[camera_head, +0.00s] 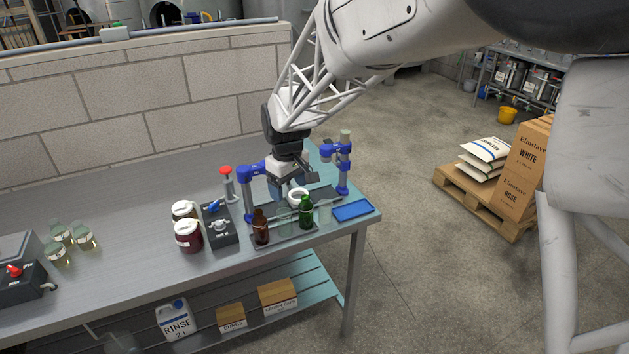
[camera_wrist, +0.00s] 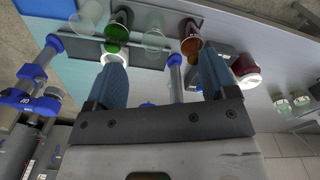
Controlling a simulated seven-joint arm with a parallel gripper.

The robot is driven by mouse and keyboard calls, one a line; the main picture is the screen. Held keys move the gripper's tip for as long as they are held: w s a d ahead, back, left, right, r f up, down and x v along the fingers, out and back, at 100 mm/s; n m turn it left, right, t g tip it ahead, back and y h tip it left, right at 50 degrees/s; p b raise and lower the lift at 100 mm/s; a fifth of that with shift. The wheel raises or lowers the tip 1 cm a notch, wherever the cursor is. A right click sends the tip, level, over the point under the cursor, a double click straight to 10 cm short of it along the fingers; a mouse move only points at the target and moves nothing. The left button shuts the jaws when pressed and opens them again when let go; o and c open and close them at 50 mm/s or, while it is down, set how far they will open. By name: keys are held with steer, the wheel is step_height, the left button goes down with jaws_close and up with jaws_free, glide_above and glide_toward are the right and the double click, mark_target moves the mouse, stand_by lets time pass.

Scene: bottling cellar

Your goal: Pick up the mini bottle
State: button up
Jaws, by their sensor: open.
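I cannot tell which is meant by the mini bottle. My gripper (camera_head: 291,194) is open and empty, pointing down just behind the row. In the wrist view the fingers (camera_wrist: 160,56) are apart; the green bottle (camera_wrist: 117,27), pale bottle (camera_wrist: 155,42) and brown bottle (camera_wrist: 191,40) show beyond the fingertips.
Blue-clamped posts (camera_head: 248,195) (camera_head: 343,165) flank my gripper closely. A white ring-shaped piece (camera_head: 298,197) lies below it. A dark box with a lever (camera_head: 219,227), red jars (camera_head: 188,237) and a blue tray (camera_head: 352,211) are near. Bench space behind the jars is clear.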

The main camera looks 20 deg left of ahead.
steer(key=n, duration=0.2)
glide_above(259, 218)
steer(key=w+a, duration=0.1)
steer(key=f, duration=0.5)
steer(key=shift+a+f, duration=0.1)
steer(key=shift+a, duration=0.1)
steer(key=shift+w+d+f, duration=0.1)
steer(key=shift+f, duration=1.2)
steer(key=shift+d+f, duration=0.15)
steer(key=shift+f, duration=1.15)
steer(key=shift+d+f, duration=0.1)
steer(key=shift+f, duration=1.2)
